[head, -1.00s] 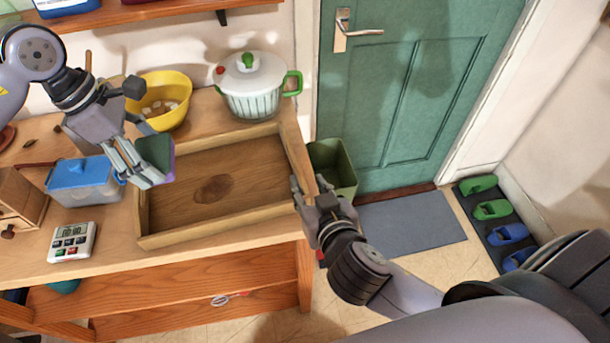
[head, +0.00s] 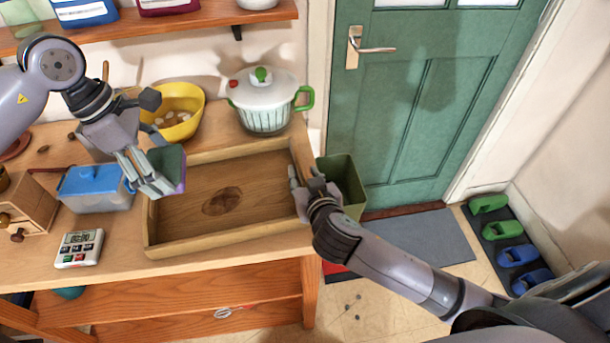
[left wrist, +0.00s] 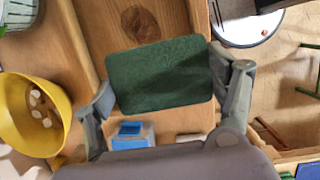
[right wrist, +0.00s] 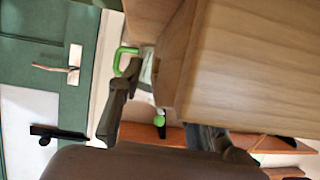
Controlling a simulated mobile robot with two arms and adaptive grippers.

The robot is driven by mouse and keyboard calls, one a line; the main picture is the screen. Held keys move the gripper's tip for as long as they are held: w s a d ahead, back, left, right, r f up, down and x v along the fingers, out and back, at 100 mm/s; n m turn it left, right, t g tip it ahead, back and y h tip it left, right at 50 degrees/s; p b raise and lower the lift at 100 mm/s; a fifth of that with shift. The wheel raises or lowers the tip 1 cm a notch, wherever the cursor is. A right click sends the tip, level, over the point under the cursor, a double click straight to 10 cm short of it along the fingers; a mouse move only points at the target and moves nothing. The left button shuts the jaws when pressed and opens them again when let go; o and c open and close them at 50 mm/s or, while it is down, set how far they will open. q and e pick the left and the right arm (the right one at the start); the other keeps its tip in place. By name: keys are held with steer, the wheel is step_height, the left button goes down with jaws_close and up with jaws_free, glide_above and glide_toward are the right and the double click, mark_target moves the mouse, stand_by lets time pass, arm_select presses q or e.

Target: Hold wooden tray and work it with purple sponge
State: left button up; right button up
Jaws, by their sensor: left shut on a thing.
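The wooden tray (head: 270,225) lies on the bench with a dark round stain (head: 222,201) on its floor. My left gripper (head: 160,172) is shut on the purple sponge (head: 181,180), whose dark green scouring face (left wrist: 160,75) fills the gap between the fingers in the left wrist view. The sponge is over the tray's left end; I cannot tell whether it touches the wood. My right gripper (head: 306,190) is at the tray's right wall. In the right wrist view its fingers (right wrist: 165,115) are spread either side of the tray's corner (right wrist: 172,75), with a gap beside one finger.
A blue-lidded box (head: 95,190), a timer (head: 79,248) and a small wooden drawer unit (head: 28,210) stand left of the tray. A yellow bowl (head: 180,105) and a salad spinner (head: 265,100) stand behind it. A green bin (head: 345,180) is on the right.

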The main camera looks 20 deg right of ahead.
jaws_close()
stand_by(0.8)
